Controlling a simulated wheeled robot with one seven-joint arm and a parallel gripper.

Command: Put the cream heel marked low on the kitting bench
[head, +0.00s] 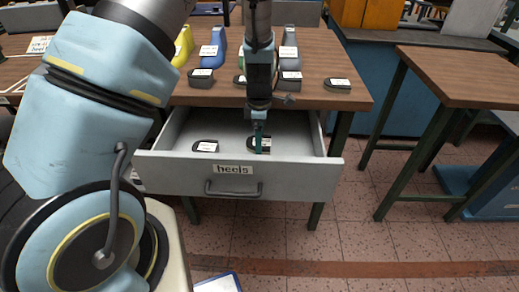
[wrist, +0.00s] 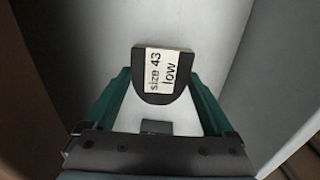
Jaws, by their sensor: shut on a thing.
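My gripper (head: 259,135) is down inside the open drawer, its green fingers shut on a heel (head: 265,143). In the wrist view this heel (wrist: 166,90) lies between the fingers, and its label reads "size 43 low". Its top face looks dark, with a thin tan strip at its straight edge; its side colour is mostly hidden. In the head view, the gripper partly covers the heel. A wooden bench (head: 455,75) with green legs stands at the right, its visible top bare; no sign names it as the kitting bench.
The grey drawer (head: 180,168), labelled "heels", is pulled out with walls around my gripper. Another dark labelled heel (head: 205,147) lies in its left part. Above, a wooden table (head: 315,98) holds several heels and coloured lasts. A floor gap separates table and right bench.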

